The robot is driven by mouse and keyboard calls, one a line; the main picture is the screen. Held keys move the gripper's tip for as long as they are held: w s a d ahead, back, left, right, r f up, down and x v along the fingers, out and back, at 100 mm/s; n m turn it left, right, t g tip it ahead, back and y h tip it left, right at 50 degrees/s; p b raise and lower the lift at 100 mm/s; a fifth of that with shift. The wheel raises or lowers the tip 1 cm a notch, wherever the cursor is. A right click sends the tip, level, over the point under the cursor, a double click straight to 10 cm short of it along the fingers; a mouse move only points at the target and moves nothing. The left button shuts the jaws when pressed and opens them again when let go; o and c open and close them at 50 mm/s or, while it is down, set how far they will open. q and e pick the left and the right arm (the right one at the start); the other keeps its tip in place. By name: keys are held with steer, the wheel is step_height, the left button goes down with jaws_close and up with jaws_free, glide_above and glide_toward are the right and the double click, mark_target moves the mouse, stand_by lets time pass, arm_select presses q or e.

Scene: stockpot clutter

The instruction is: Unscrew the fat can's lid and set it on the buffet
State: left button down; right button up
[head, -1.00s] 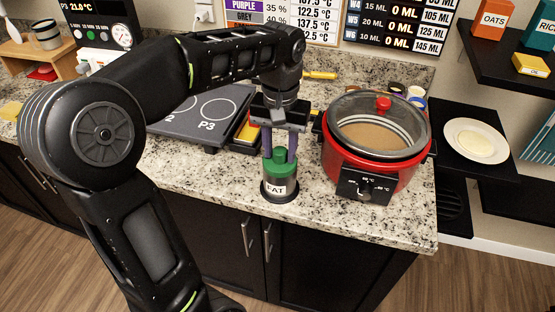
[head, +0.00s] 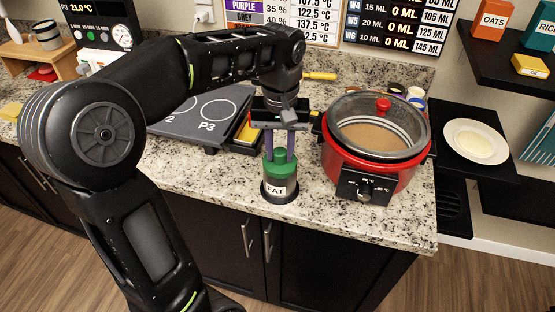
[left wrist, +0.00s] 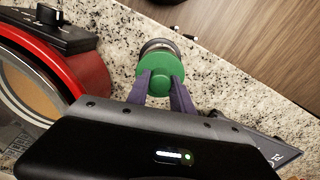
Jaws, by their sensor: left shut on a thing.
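The fat can (head: 279,191) stands upright on the speckled buffet top (head: 225,185), close to its front edge, with a label reading FAT. Its green lid (head: 280,169) sits on top of the can. My left gripper (head: 280,155) points straight down over the can and is shut on the lid's raised knob. In the left wrist view the two purple fingers (left wrist: 162,88) are on either side of the green lid's knob (left wrist: 161,87), and the can's body (left wrist: 158,46) is mostly hidden under the lid. My right gripper is in neither view.
A red slow cooker (head: 372,145) with a glass lid stands close to the right of the can. A dark hotplate (head: 205,115) lies behind left. A plate (head: 476,141) rests on a dark shelf at right. Counter space left of the can is clear.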

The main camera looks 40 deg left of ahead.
arm_select(q)
steer(key=shift+n, duration=1)
steer(key=n, duration=0.3)
steer(key=shift+n, duration=0.8)
steer(key=n, duration=0.3)
steer(key=shift+n, duration=0.8)
